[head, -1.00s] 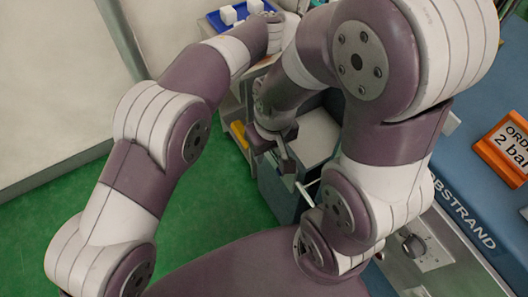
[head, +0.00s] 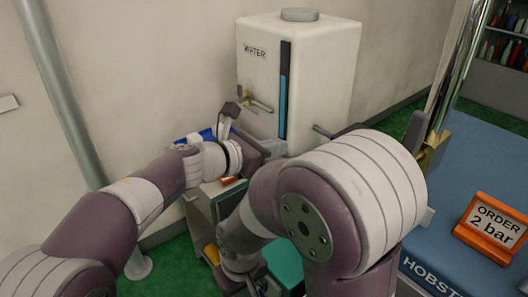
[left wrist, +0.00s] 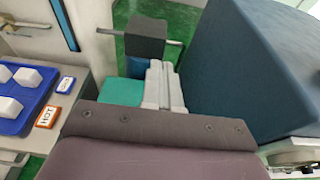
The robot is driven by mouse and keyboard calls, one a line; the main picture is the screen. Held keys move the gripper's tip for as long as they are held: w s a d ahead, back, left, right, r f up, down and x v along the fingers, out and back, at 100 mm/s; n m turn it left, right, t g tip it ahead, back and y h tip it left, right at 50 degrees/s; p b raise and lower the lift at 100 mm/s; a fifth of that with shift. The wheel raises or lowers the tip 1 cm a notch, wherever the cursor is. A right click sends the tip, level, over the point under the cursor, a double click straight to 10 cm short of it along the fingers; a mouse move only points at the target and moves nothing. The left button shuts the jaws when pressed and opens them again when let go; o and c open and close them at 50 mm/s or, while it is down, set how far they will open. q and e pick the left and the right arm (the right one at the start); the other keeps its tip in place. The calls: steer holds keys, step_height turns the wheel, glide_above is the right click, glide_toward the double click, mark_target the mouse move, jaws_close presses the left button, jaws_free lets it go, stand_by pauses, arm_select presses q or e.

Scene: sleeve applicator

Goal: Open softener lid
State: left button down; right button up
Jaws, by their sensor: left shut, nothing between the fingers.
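My left gripper (head: 226,122) is raised in front of the water tank's tap. In the left wrist view its grey fingers (left wrist: 160,85) are together and hold nothing. A dark block (left wrist: 145,42) shows just beyond the fingertips; I cannot tell if they touch. A teal surface (head: 285,262) shows low in the head view, partly behind my right arm. It also shows beside the fingers in the left wrist view (left wrist: 121,91). I cannot tell whether it is the softener lid or the tank's inside. My right gripper (head: 262,286) is mostly hidden at the lower edge.
The white water tank (head: 320,80) with a tap (head: 257,104) stands at the back. A blue tray (left wrist: 30,122) with white cubes and a HOT label (left wrist: 47,117) are at the left. The blue Hobstrand machine (head: 430,265) and an orange order sign (head: 490,228) are at right.

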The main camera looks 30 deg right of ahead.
arm_select(q)
steer(key=a, duration=0.1)
steer(key=a+r, duration=0.1)
steer(key=shift+s+a+r, duration=0.1)
steer(key=shift+a+r, duration=0.15)
steer(key=shift+a, duration=0.1)
